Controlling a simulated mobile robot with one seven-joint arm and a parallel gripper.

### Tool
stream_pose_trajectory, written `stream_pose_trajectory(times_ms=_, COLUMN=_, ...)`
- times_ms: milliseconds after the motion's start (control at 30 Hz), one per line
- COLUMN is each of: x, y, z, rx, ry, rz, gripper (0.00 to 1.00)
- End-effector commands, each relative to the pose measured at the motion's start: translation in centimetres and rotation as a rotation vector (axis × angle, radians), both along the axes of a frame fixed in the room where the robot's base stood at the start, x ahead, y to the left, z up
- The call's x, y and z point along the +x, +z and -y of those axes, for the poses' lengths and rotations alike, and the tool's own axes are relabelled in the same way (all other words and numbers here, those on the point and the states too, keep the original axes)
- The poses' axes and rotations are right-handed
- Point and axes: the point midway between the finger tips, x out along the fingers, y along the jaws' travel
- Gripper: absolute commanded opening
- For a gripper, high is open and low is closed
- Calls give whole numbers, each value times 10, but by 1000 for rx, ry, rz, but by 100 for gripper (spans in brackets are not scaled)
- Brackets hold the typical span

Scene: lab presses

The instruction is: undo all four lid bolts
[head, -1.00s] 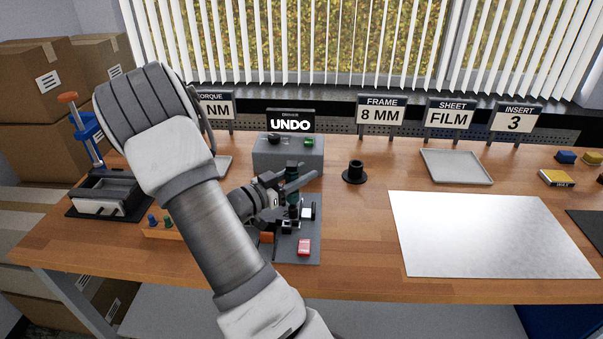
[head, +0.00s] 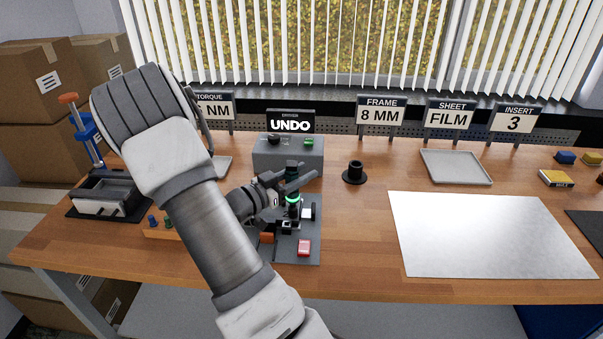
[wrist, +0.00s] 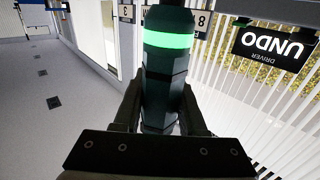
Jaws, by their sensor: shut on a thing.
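My gripper (head: 288,186) is shut on a dark green driver (head: 293,199). In the wrist view the driver (wrist: 166,85) stands between both fingers, with a bright green lit ring around it. In the head view the driver is upright over a small dark fixture (head: 290,224) on a grey plate (head: 305,257). The lid bolts cannot be made out; the fixture is small and partly hidden by my gripper and arm. I cannot tell whether the driver's tip touches a bolt. A sign (head: 290,122) behind reads UNDO.
A grey box (head: 287,155) with buttons stands just behind the fixture. A black flanged cylinder (head: 355,172) and a pale sheet (head: 490,235) are to the right. A black press with a blue column (head: 88,130) stands at left.

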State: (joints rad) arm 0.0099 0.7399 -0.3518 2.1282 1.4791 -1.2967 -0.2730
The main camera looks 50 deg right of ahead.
Motion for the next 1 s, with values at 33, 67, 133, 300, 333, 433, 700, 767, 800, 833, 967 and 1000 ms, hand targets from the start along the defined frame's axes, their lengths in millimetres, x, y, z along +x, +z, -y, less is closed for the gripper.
stream_pose_trajectory(times_ms=33, x=-1, y=-4, z=-1, rx=10, ry=1, rz=-6, gripper=0)
stream_pose_trajectory(times_ms=67, x=-1, y=-4, z=-1, rx=10, ry=1, rz=-6, gripper=0)
stream_pose_trajectory(times_ms=133, x=-1, y=-3, z=-1, rx=10, ry=1, rz=-6, gripper=0)
stream_pose_trajectory(times_ms=300, x=-1, y=5, z=-1, rx=9, ry=1, rz=-5, gripper=0)
stream_pose_trajectory(times_ms=333, x=-1, y=7, z=-1, rx=7, ry=1, rz=-4, gripper=0)
stream_pose_trajectory(times_ms=433, x=0, y=13, z=-1, rx=5, ry=0, rz=-3, gripper=0)
stream_pose_trajectory(times_ms=700, x=0, y=28, z=0, rx=2, ry=0, rz=-2, gripper=0)
stream_pose_trajectory(times_ms=767, x=0, y=31, z=0, rx=2, ry=0, rz=-2, gripper=0)
stream_pose_trajectory(times_ms=800, x=0, y=33, z=0, rx=2, ry=0, rz=-2, gripper=0)
stream_pose_trajectory(times_ms=833, x=0, y=34, z=0, rx=2, ry=0, rz=-2, gripper=0)
stream_pose_trajectory(times_ms=967, x=0, y=35, z=0, rx=2, ry=0, rz=-2, gripper=0)
stream_pose_trajectory(times_ms=1000, x=0, y=35, z=0, rx=2, ry=0, rz=-2, gripper=0)
